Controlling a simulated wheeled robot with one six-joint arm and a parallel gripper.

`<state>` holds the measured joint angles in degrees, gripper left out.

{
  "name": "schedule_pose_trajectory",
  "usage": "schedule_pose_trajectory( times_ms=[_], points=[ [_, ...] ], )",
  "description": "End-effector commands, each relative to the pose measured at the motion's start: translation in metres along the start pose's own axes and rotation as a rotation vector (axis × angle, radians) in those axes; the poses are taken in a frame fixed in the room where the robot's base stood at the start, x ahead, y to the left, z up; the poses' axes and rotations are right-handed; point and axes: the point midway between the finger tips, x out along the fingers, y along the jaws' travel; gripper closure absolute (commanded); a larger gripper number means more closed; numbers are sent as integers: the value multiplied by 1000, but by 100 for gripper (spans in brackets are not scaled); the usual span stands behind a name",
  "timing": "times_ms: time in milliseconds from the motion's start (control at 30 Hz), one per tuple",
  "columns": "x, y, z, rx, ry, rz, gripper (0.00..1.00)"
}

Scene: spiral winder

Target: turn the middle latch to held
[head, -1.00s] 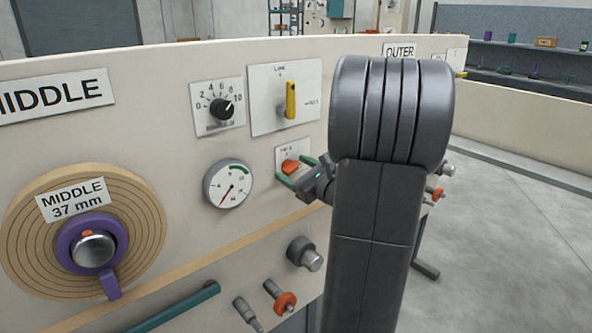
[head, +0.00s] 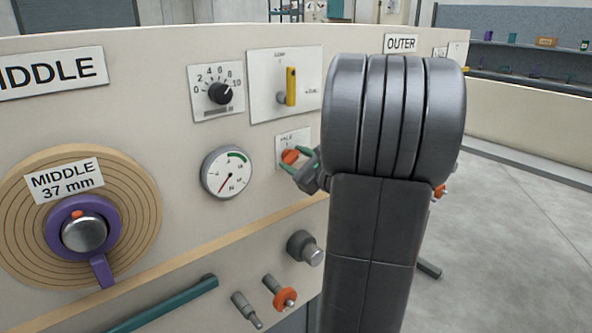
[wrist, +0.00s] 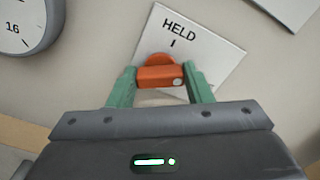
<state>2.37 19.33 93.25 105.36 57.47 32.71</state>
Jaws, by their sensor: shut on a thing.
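The middle latch is an orange turning knob (head: 290,156) on a small white plate (head: 280,138) right of the dial gauge. In the wrist view the latch (wrist: 160,76) lies crosswise between the green fingers, with a pale dot at its right end. The word HELD and a short tick stand on the plate (wrist: 203,50) above it; the dot does not line up with the tick. My gripper (wrist: 160,80) is shut on the latch, one finger at each end. In the head view the gripper (head: 297,160) shows partly beside my arm, which hides the panel behind it.
The gauge (head: 227,173) is close left of the latch. A yellow lever (head: 291,86) and a black knob (head: 220,93) are above. A grey knob (head: 305,248) and an orange-collared peg (head: 284,297) stick out below. A wooden spool (head: 136,235) is at left.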

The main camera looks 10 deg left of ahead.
Motion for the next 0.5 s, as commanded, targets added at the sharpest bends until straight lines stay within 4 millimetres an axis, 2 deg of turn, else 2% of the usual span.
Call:
schedule_pose_trajectory(
  times_ms=[33, 500],
  points=[
    [0, 4, -6, -45, -2, -2, 77],
    [0, 6, -7, -490, -2, -1, 77]
  ],
)
